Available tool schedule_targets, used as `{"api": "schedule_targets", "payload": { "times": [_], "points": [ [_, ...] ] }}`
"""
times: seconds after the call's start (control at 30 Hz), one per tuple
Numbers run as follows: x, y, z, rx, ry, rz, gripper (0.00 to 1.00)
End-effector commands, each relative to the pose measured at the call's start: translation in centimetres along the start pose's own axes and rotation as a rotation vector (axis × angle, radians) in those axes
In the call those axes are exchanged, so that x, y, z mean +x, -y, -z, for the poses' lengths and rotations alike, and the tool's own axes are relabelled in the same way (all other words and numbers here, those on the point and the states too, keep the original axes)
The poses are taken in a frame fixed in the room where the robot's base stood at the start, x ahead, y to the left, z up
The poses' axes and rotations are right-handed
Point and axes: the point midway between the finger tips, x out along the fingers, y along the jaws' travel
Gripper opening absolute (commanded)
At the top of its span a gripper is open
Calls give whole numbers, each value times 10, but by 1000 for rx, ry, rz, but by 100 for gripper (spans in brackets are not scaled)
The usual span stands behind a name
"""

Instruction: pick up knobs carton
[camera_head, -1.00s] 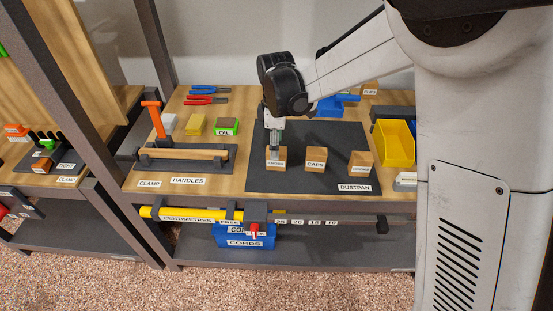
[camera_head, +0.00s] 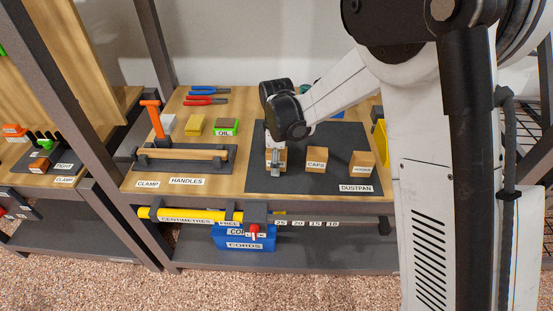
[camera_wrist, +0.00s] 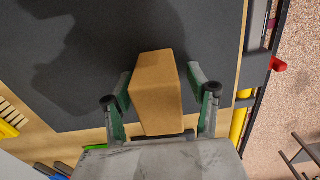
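A small brown carton (camera_head: 283,154) stands at the left of a row of three on the dark mat (camera_head: 255,183). My gripper (camera_head: 275,170) covers most of its front, so its label cannot be read. The other two cartons are marked CAPS (camera_head: 316,160) and apparently HOOKS (camera_head: 362,164). In the wrist view the plain carton (camera_wrist: 158,95) lies between the two fingers of my gripper (camera_wrist: 160,82). The fingers are spread, one along each side, with narrow gaps showing.
A wooden handle in a dark rack (camera_head: 185,154) lies left of the mat, with a green-and-brown OIL block (camera_head: 226,127) and a yellow block (camera_head: 196,125) behind it. A yellow bin (camera_head: 380,140) shows at the right.

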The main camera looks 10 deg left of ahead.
Motion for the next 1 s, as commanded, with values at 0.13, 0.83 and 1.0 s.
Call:
{"api": "schedule_targets", "payload": {
  "times": [0.13, 0.83, 1.0],
  "points": [
    [0, 0, 0, 0, 0, 0, 34],
    [-14, 0, 0, 0, 0, -1, 3],
    [-45, 0, 0, -1, 0, -2, 3]
  ]
}}
